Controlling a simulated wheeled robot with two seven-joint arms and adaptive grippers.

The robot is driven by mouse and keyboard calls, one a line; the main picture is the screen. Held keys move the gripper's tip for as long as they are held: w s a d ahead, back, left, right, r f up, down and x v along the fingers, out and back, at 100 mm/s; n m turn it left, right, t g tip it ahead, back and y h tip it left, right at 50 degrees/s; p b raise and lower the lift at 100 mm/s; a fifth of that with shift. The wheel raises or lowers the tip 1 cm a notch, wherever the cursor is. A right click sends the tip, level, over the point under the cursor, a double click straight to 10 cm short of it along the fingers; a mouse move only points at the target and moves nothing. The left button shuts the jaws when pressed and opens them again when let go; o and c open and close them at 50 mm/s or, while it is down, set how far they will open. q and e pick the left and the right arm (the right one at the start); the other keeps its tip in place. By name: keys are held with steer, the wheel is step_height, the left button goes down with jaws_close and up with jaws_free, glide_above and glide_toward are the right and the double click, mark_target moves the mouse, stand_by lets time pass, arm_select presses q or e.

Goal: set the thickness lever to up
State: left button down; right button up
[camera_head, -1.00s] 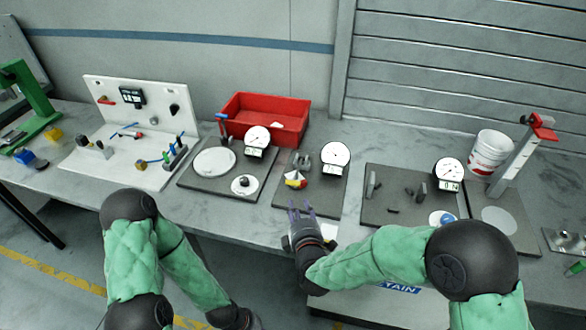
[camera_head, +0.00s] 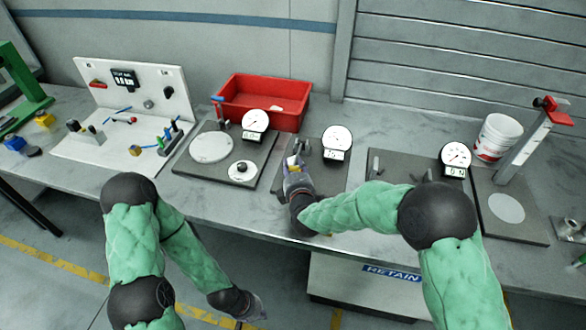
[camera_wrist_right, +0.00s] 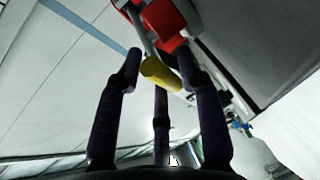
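The middle station has a dark base plate (camera_head: 327,178) and a white dial gauge (camera_head: 337,138). My right gripper (camera_head: 294,168) is over the left part of this plate and hides most of what stands there. A small yellow piece shows at its fingertips. In the right wrist view, a yellow cylindrical tip (camera_wrist_right: 160,73), which looks like the lever's end, lies between the spread fingers of my right gripper (camera_wrist_right: 160,75). Red parts (camera_wrist_right: 163,22) are just beyond it. I see no clear grip. My left gripper (camera_head: 250,306) hangs low in front of the bench, its fingers too small to judge.
A red bin (camera_head: 265,98) stands behind the stations. A plate with another dial gauge (camera_head: 255,122) is to the left; one with a dial (camera_head: 456,157) is to the right. A white bucket (camera_head: 497,136) and a tall stand (camera_head: 533,140) are farther right.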

steer(key=shift+w, duration=0.2)
jaws_close()
